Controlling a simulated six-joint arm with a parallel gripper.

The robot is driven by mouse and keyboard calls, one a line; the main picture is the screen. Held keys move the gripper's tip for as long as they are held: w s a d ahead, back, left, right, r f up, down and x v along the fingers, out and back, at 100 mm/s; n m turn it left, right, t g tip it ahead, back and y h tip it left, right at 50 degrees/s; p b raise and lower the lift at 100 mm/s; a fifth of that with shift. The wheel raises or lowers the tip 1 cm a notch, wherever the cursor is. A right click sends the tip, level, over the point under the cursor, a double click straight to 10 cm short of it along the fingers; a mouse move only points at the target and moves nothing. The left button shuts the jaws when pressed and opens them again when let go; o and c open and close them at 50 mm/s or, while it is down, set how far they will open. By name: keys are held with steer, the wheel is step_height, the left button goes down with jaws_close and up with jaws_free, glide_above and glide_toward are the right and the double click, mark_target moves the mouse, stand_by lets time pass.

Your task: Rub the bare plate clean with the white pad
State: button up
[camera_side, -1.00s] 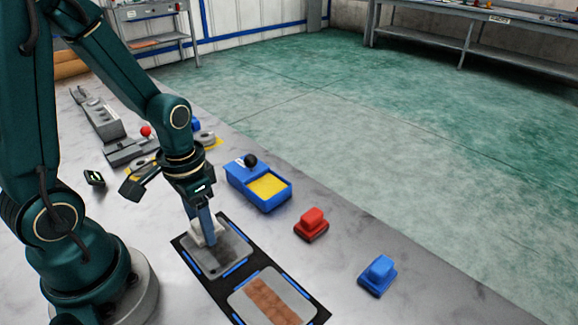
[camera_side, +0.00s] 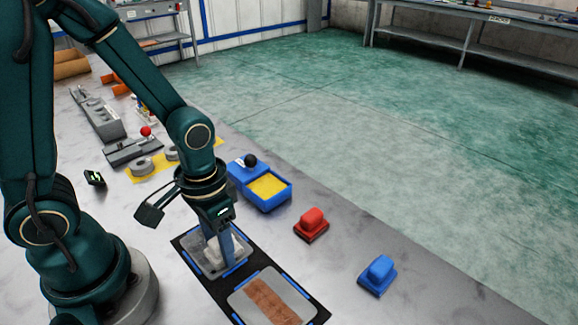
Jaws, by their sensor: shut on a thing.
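The bare grey plate (camera_side: 200,255) lies in the far bay of a black holder (camera_side: 224,290) with blue edge strips. My gripper (camera_side: 226,258) points down over this plate and is shut on the white pad (camera_side: 241,246). The pad is partly hidden behind the fingers and appears to be down on the plate, towards its right side. A second grey plate (camera_side: 296,297) lies in the near bay, with a brown band (camera_side: 270,299) across it.
A blue box with a yellow pad (camera_side: 268,187) and a black knob stands behind the holder. A red block (camera_side: 311,224) and a blue block (camera_side: 378,274) stand to the right. Grey parts, including rings on a yellow mat (camera_side: 143,167), lie at the back left.

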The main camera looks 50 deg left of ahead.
mark_target(234, 272)
steer(key=shift+s+d, duration=0.1)
steer(key=shift+d, duration=1.7)
steer(key=shift+r, duration=3.05)
step_height(234, 272, up, 3)
